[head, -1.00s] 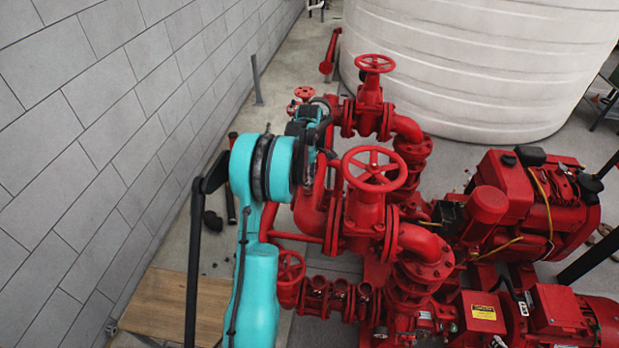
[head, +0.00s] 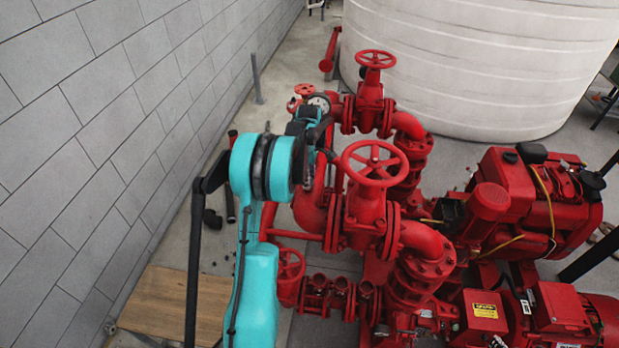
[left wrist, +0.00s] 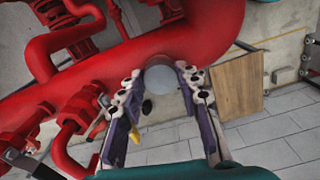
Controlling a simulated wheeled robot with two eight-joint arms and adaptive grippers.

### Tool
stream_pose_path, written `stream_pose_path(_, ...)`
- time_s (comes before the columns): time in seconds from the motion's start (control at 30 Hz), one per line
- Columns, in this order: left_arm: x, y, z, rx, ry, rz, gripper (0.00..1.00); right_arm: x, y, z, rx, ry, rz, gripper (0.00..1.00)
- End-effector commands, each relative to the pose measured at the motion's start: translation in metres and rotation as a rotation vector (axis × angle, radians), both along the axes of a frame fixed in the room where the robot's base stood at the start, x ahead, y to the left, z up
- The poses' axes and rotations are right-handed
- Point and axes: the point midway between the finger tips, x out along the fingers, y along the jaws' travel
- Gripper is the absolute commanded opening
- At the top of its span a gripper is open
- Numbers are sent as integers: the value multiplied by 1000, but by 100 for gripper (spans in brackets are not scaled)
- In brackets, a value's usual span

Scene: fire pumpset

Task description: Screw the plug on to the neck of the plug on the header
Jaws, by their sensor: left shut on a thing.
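The plug (left wrist: 161,79) is a round grey disc between the fingertips of my left gripper (left wrist: 160,75) in the left wrist view. The fingers are shut on its sides. The header is the large red pipe (left wrist: 205,35) that runs behind the plug in that view. The plug overlaps its lower edge; I cannot tell whether it touches the neck, which is hidden behind it. In the head view my left gripper (head: 318,135) is small and partly hidden by my arm, beside the red pipework, and the plug cannot be made out. My right gripper is not in view.
Red gate valves with handwheels (head: 375,164) stand close right of my left arm. A round gauge (head: 319,103) is near the gripper. A grey block wall (head: 100,120) is at the left. A wooden board (head: 165,302) lies on the floor. A white tank (head: 480,65) stands behind.

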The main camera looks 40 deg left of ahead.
Motion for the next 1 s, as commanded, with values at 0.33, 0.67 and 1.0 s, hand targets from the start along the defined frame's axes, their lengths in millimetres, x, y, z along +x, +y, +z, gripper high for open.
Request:
stream_pose_path(0.33, 0, 0, -3, 0, 0, 0, 5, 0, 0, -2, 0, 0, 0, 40)
stream_pose_path(0.67, 0, 0, -5, 1, 0, -309, 5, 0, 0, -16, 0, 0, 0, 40)
stream_pose_path(1.0, 1, 0, -2, 1, -1, -402, 5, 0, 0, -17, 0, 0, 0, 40)
